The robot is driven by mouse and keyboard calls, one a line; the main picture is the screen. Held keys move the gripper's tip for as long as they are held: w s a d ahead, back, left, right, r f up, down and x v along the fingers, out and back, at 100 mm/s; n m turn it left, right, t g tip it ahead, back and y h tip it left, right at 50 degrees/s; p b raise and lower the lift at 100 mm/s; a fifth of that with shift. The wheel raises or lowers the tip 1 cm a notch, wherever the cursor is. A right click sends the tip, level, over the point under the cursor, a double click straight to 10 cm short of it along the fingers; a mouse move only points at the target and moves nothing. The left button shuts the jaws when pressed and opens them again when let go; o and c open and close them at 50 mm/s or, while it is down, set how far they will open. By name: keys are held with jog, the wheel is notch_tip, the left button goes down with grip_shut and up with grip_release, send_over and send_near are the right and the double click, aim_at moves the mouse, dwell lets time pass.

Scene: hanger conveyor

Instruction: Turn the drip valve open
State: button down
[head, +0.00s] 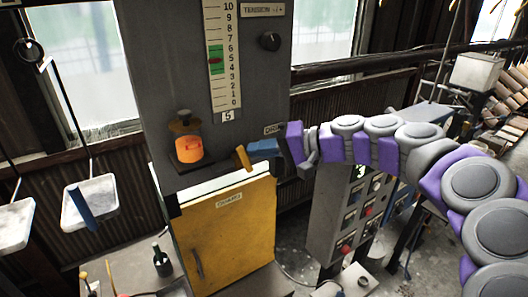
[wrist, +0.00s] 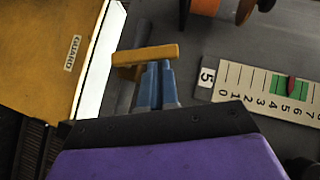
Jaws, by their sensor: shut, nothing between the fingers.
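The drip valve's yellow lever (head: 244,157) sticks out from the grey machine column, above the yellow guard door and left of the partly hidden DRIP label (head: 272,129). In the wrist view the lever (wrist: 146,54) lies nearly crosswise on a grey stem. My gripper (head: 252,149) reaches in from the right. Its blue fingers (wrist: 157,66) are shut with nothing between them. Their tips are right at the lever's lower edge in the wrist view; I cannot tell whether they touch it.
The yellow guard door (head: 226,232) is below the lever. A grey control box (head: 342,209) stands at right below my arm. White trays (head: 91,202) hang at the far left.

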aim_at(240, 157)
jog(key=a+n+h, duration=0.1)
jog(key=s+n+h+b, duration=0.1)
jog(key=shift+s+a+r+t+h, duration=0.1)
jog(key=shift+a+t+h, duration=0.2)
jog(key=shift+a, duration=0.05)
jog(key=shift+s+a+n+t+h+b, duration=0.4)
jog(key=shift+a+n+h+b, duration=0.2)
jog(key=shift+h+b, duration=0.3)
jog(key=h, duration=0.1)
jog(key=s+a+f+n+t+h+b, duration=0.1)
jog(key=shift+a+n+h, duration=0.2)
jog(key=shift+n+h, duration=0.1)
jog(key=shift+s+a+f+n+t+h+b, duration=0.2)
jog(key=shift+a+f+n+t+h+b, duration=0.2)
jog(key=shift+h, duration=0.2)
jog(key=shift+s+a+f+n+t+h+b, duration=0.15)
jog(key=shift+a+f+n+t+h+b, duration=0.2)
jog(key=shift+t+h, duration=0.2)
jog(key=shift+d, duration=0.1)
jog(key=shift+r, duration=0.15)
